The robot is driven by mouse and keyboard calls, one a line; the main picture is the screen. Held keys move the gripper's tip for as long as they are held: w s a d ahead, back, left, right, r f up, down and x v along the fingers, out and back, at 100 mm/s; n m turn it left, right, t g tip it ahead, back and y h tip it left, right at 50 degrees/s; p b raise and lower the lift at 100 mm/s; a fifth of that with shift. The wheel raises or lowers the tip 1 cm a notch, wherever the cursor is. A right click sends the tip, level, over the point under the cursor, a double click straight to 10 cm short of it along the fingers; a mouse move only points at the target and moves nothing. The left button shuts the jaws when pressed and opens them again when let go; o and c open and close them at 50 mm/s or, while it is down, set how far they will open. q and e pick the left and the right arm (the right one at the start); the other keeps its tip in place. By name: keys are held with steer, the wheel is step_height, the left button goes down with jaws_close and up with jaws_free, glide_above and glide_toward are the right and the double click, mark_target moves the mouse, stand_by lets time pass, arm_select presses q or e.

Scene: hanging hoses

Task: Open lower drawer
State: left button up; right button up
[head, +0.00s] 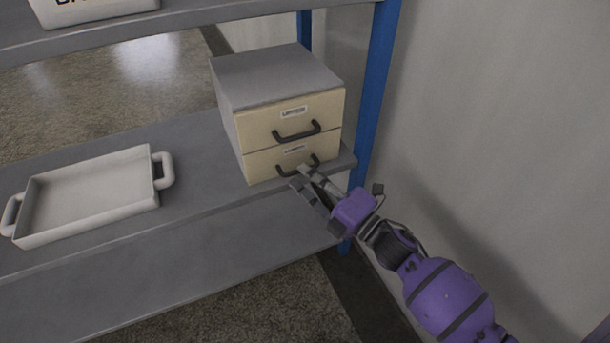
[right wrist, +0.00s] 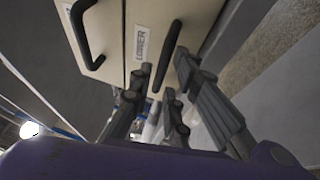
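A small two-drawer cabinet (head: 270,90) with a grey top and cream fronts stands on the middle shelf. Its upper drawer (head: 290,120) and lower drawer (head: 270,163) both look closed, each with a dark bar handle. My right gripper (head: 302,177) is just in front of the lower drawer's handle (head: 299,165). In the right wrist view the fingers (right wrist: 162,80) are apart, with the lower handle (right wrist: 168,55) between their tips. The label "LOWER" (right wrist: 140,43) shows beside it. I cannot tell whether the fingers touch the handle. My left gripper is not in view.
A white tray (head: 40,237) with two side handles stands on the same shelf (head: 200,165), left of the cabinet. A blue post (head: 376,90) and a grey wall (head: 490,110) are close on the right. A white container (head: 95,10) is on the shelf above.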

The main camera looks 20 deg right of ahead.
steer(key=shift+w+a, duration=0.2)
steer(key=shift+w, duration=0.35)
steer(key=shift+c, duration=0.3)
jaws_close()
steer(key=s+p, duration=0.5)
steer(key=s, duration=1.1)
steer(key=shift+s+d, duration=0.25)
steer(key=shift+d, duration=0.05)
steer(key=shift+r, duration=0.1)
